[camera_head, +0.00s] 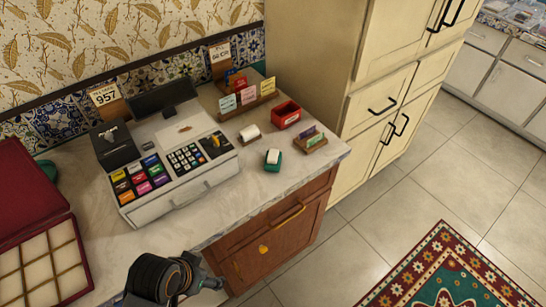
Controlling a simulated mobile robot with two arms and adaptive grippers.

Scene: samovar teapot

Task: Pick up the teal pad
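A small teal pad (273,161) with a whitish top lies on the marble counter (222,218), near its front edge and right of the cash register. Nothing touches it. A dark part of one of my arms, apparently the left with its gripper (207,281), shows at the bottom, in front of the counter and well short of the pad. Its fingers are not clear enough to tell open from shut. My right gripper is not in view.
A cash register (178,165) fills the counter's middle. A red box (286,114), a white-topped item (249,133) and a wooden card holder (310,139) surround the pad. An open red case (30,215) stands left. Tall cabinets (335,100) bound the right.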

